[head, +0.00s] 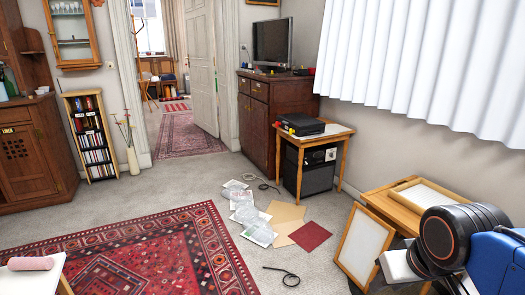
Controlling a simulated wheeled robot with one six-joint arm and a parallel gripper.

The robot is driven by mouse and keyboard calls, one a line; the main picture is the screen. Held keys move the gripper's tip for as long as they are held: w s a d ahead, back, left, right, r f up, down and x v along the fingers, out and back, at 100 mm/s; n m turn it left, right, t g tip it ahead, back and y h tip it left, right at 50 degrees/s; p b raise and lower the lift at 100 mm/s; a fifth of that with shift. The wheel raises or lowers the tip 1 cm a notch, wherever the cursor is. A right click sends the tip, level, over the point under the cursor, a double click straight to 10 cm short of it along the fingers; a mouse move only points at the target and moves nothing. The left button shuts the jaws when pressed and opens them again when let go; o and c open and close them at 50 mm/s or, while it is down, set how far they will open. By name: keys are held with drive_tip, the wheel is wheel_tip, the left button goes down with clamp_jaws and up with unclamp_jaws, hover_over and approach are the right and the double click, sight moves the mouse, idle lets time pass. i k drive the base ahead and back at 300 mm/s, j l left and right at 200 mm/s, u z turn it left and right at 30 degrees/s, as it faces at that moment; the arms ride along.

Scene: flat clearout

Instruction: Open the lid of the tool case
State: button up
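A flat black case-like box (301,124) lies on the small wooden side table by the right wall. It may be the tool case, but it is too small in view to be sure. It looks closed and flat, with no lid standing up. Small red and yellow spots show at its left end. My arm's blue and black links fill the lower right corner. My gripper is not in view.
The side table (340,136) has a black and grey unit under it. Papers, a dark red sheet (309,237) and cables lie on the carpet before it. A framed panel (365,245) leans at right. The patterned rug (150,255) is mostly clear.

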sight(300, 120)
drive_tip(key=i+u, duration=0.2)
drive_tip(key=i, duration=0.4)
drive_tip(key=i+u, duration=0.2)
drive_tip(key=i, duration=0.35)
drive_tip(key=i+l+u, duration=0.15)
drive_tip(key=i, duration=0.45)
drive_tip(key=i+z, duration=0.25)
drive_tip(key=i, duration=0.2)
drive_tip(key=i+j+z, duration=0.25)
drive_tip(key=i, duration=0.15)
drive_tip(key=i+j+z, duration=0.1)
drive_tip(key=i+z, duration=0.15)
drive_tip(key=i, duration=0.2)
drive_tip(key=i+j+z, duration=0.25)
drive_tip(key=i, duration=0.15)
